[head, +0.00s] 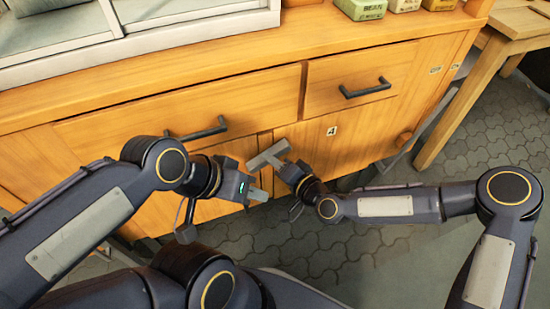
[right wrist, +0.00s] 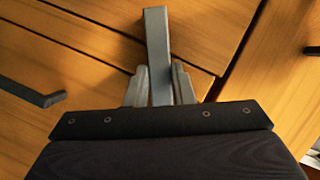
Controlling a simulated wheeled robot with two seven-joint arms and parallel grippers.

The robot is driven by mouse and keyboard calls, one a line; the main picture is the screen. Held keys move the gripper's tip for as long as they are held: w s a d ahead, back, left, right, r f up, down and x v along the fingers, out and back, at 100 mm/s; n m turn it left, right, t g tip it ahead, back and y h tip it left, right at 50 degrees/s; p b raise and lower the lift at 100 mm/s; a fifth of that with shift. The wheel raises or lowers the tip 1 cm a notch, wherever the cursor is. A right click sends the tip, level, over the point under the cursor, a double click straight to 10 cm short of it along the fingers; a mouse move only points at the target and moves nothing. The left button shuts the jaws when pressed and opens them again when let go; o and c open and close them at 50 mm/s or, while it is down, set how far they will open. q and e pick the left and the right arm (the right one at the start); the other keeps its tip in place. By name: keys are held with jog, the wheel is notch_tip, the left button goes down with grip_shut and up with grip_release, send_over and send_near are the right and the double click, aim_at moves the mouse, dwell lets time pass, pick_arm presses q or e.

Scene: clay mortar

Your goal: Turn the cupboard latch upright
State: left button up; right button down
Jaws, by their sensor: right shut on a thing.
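The cupboard latch (head: 268,155) is a grey bar on the front of the orange wooden cupboard, below the drawers near the seam between the doors. It looks slanted across the seam rather than in line with it. My right gripper (head: 284,167) is shut on the latch. In the right wrist view the latch (right wrist: 157,40) runs up from between the two grey fingers (right wrist: 159,88); its lower end is partly hidden by the gripper. My left gripper (head: 256,194) is just below and left of the latch, apart from it; its finger opening is not clear.
Dark bar handles sit on the left drawer (head: 200,132) and right drawer (head: 366,88). Tins (head: 361,8) and a white framed case (head: 130,38) stand on the cupboard top. A wooden table (head: 505,50) is at the right. Paved floor (head: 370,245) lies in front.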

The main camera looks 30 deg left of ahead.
jog(key=shift+s+a+r+n+t+h+p, duration=0.1)
jog(key=shift+n+t+h, duration=0.55)
jog(key=shift+n, duration=0.8)
jog(key=shift+s+a+r+n+t+h+p, duration=0.15)
jog(key=shift+n+t+h, duration=0.35)
jog(key=shift+n+h, duration=0.65)
jog(key=shift+s+n+t+h+p, duration=0.1)
jog(key=shift+n+t+h, duration=0.45)
jog(key=shift+n, duration=1.15)
jog(key=c, duration=1.2)
grip_release()
jog(key=shift+c, duration=0.2)
jog(key=shift+d, duration=0.1)
jog(key=p+v, duration=0.1)
jog(key=v, duration=0.6)
jog(key=shift+s+d+p, duration=0.2)
jog(key=shift+s+p, duration=0.05)
jog(key=shift+p, duration=0.05)
